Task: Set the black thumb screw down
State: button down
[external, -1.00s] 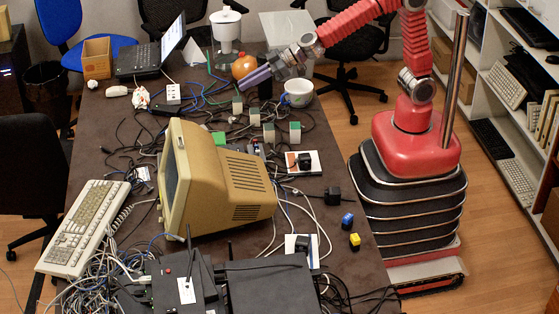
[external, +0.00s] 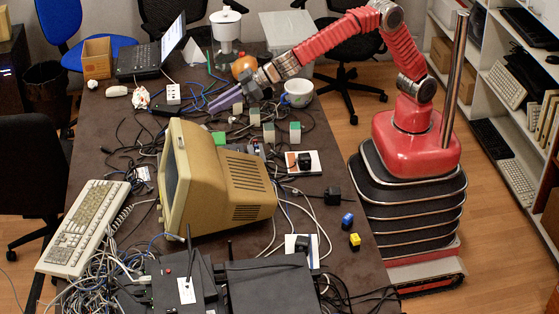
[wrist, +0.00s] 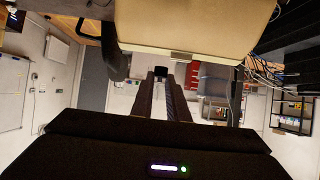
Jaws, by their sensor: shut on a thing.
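My gripper (external: 212,105) has long purple fingers and hangs over the far part of the dark table, left of a white cup and beyond the beige monitor. In the wrist view, the gripper (wrist: 160,74) shows two dark fingers close together at their tips. A small black piece, the black thumb screw (wrist: 159,73), sits between the tips, and the fingers are shut on it. The thumb screw cannot be made out in the external view. Whether it touches anything below cannot be told.
The beige monitor (external: 235,185) stands nearer the camera and also fills the top of the wrist view (wrist: 195,30). The right table edge is clearer.

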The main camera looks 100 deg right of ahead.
jog(key=w+a+f, duration=0.2)
jog(key=a+f, duration=0.1)
jog(key=a, duration=0.8)
jog(key=n+y, duration=0.2)
send_over(237, 254)
notch_tip(237, 254, down, 15)
jog(key=shift+w+f, duration=0.1)
jog(key=shift+f, duration=0.45)
notch_tip(237, 254, down, 14)
jog(key=shift+f, duration=0.1)
jog(key=shift+f, duration=1.9)
